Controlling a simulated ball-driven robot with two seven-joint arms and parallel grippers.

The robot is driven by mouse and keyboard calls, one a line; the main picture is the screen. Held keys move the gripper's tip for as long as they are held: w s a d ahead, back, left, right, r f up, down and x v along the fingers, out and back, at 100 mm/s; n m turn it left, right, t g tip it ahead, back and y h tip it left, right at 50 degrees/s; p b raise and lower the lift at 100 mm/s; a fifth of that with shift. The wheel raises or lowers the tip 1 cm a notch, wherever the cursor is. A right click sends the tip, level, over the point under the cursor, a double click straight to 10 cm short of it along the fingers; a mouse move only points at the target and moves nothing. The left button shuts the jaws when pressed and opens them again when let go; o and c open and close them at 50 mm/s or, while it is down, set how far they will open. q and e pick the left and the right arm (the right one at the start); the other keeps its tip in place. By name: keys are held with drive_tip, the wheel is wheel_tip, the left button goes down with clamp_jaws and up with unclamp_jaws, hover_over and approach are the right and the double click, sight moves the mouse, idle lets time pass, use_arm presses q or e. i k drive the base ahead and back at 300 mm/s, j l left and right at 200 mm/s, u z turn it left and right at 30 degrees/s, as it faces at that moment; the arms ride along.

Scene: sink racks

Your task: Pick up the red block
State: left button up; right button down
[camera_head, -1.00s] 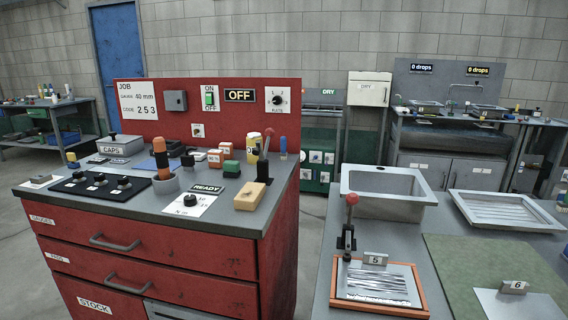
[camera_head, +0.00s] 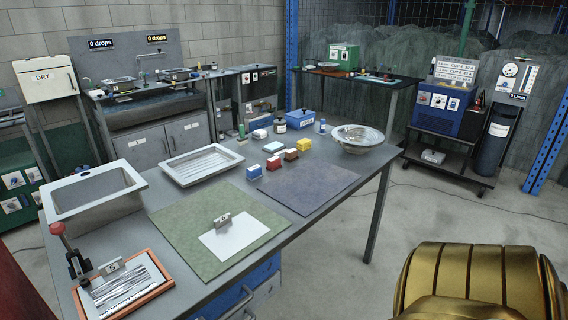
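A small red block (camera_head: 273,164) with a pale top sits on the grey table (camera_head: 222,178), near the back edge of the dark mat. It stands in a slanting row between a blue block (camera_head: 254,172) and a brown block (camera_head: 291,155). A yellow block (camera_head: 304,144) stands at the far end of the row. The blocks look close together but separate. Neither of my grippers is in view.
A green mat (camera_head: 180,224) with a white sheet and a dark mat (camera_head: 312,184) lie in front of the blocks.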

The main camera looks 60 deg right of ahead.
sight(275, 162)
drive_tip(key=z, duration=1.65)
